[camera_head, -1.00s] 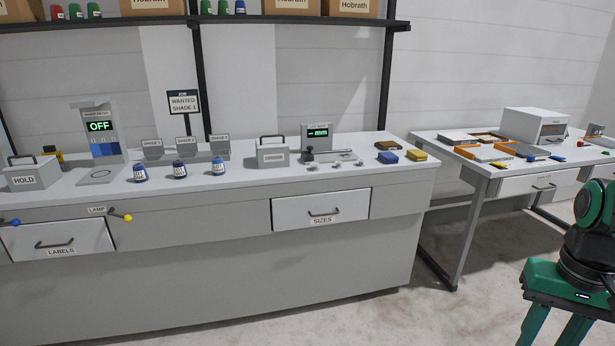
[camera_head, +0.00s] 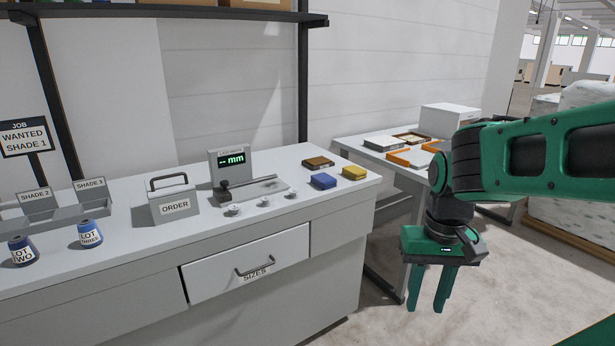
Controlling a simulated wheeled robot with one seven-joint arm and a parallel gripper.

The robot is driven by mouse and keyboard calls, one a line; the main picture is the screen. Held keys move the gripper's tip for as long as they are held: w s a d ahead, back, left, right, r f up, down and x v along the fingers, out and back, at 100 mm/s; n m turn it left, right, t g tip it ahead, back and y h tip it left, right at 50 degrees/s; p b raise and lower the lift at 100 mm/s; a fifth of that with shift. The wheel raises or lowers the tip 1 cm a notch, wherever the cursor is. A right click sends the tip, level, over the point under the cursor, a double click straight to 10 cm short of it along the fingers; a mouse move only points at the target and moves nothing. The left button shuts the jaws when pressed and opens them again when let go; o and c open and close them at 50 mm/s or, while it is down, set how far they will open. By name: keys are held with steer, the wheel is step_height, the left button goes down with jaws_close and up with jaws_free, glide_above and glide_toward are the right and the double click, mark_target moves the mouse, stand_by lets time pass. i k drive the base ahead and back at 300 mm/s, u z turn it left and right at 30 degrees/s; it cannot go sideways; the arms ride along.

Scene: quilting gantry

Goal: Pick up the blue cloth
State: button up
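The blue cloth (camera_head: 323,181) looks like a small folded blue block. It lies on the worktop near its right end, between a gauge with a green "mm" display and a yellow folded cloth (camera_head: 354,172). A brown piece (camera_head: 318,162) lies just behind it. My gripper (camera_head: 426,308) points down to the right of the counter, with its two green fingers apart and nothing between them. It is clear of the cloth, off to its right in the picture.
The gauge (camera_head: 227,160) and small round metal parts stand left of the cloth. An ORDER box (camera_head: 173,205) and LOT bottles (camera_head: 90,233) stand farther left. The SIZES drawer (camera_head: 235,268) is in the counter front. Another table (camera_head: 361,153) with trays stands behind right.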

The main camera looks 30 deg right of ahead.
mark_target(323, 181)
steer(key=u, duration=0.05)
steer(key=i, duration=1.65)
steer(key=u, duration=0.05)
